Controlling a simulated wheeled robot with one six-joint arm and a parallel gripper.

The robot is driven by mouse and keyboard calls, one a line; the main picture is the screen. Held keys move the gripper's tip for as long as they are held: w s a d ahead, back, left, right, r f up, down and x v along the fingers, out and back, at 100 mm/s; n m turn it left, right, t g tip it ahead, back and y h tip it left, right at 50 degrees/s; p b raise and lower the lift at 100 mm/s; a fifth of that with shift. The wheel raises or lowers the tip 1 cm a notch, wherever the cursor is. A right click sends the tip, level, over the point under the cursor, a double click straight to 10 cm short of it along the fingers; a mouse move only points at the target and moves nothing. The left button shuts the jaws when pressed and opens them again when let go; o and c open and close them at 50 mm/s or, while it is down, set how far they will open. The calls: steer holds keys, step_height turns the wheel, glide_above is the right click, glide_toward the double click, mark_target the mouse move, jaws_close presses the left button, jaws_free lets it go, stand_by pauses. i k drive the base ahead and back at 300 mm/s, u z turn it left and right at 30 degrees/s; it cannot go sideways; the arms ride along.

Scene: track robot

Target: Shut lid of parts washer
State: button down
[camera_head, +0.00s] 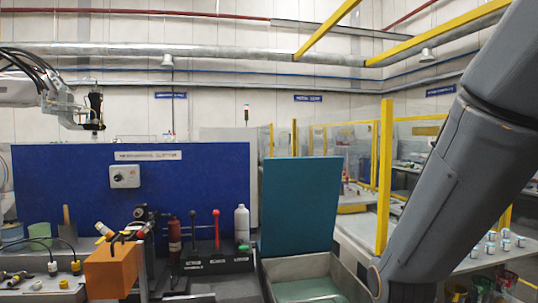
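The parts washer (268,279) is a grey metal box at the bottom centre, cut off by the lower edge of the picture. Its lid (300,205) is a flat teal panel standing nearly upright at the back of the box. The box is open and a pale green inside shows. My grey arm comes down on the right and its lower part covers the right edge of the washer. My gripper is not in view.
A blue panel (75,180) stands left of the lid. An orange block (112,270), a red bottle (174,236) and a white bottle (242,224) stand before it. A yellow post (384,175) and clear guards stand behind my arm.

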mark_target(300, 200)
steer(key=z, duration=0.15)
steer(key=k, duration=0.1)
steer(key=u, duration=1)
steer(key=i, duration=0.55)
steer(key=z, duration=0.2)
